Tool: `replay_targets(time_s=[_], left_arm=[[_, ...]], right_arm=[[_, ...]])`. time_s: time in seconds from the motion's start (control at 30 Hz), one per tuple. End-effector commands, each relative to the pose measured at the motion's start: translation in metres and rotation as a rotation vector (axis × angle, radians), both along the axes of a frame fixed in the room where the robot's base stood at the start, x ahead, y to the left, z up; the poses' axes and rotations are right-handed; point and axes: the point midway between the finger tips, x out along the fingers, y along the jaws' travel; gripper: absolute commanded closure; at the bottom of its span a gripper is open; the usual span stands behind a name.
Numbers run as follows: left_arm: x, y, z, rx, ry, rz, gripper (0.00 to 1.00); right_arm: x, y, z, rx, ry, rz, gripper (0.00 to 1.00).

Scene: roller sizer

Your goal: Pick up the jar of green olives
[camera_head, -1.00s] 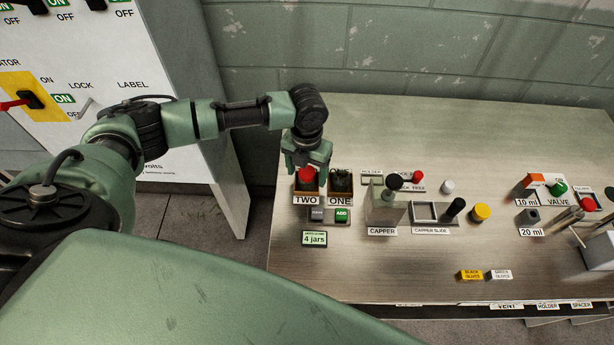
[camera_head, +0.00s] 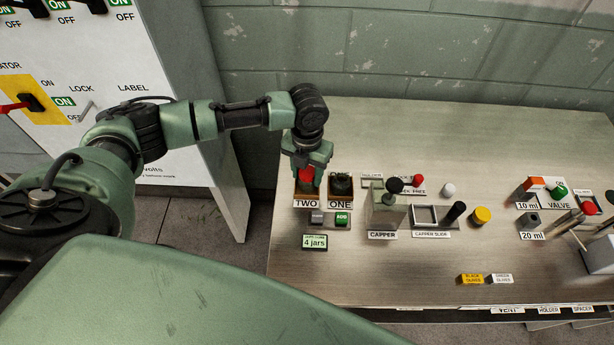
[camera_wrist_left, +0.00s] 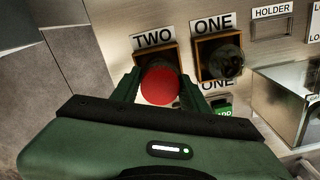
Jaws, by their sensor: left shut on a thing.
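A jar with a red lid (camera_head: 306,174) stands in the square wooden slot labelled TWO (camera_head: 306,196). Its lid fills the space between the fingers in the left wrist view (camera_wrist_left: 160,86). Its contents and any label are hidden, so I cannot tell the kind of olives. My left gripper (camera_head: 307,170) has come down from above and is shut on this jar, one finger on each side. A dark-topped jar (camera_head: 341,183) sits in the slot labelled ONE, just to the right; it also shows in the left wrist view (camera_wrist_left: 222,62). My right gripper is not in view.
A capper (camera_head: 388,210) and its slide (camera_head: 432,214) stand right of the slots. A "4 jars" display (camera_head: 315,241) and a green ADD button (camera_head: 342,218) lie in front. The table's back is clear.

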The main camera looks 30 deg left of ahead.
Motion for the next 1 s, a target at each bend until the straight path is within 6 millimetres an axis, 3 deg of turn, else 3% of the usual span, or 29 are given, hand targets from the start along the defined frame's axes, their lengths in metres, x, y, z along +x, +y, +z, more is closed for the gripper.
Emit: replay_targets(time_s=[0.17,0.6,0.8,1.0], left_arm=[[0.002,0.001,0.032,-0.001,-0.006,0.000,1.00],[0.001,0.000,0.148,-0.002,-0.005,0.000,1.00],[0.001,0.000,0.177,0.000,-0.002,0.000,1.00],[0.000,0.000,0.187,0.000,0.000,0.001,1.00]], right_arm=[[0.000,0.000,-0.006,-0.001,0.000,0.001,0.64],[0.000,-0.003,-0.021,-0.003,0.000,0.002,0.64],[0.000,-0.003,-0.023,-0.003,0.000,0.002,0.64],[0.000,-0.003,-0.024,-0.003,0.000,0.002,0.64]])
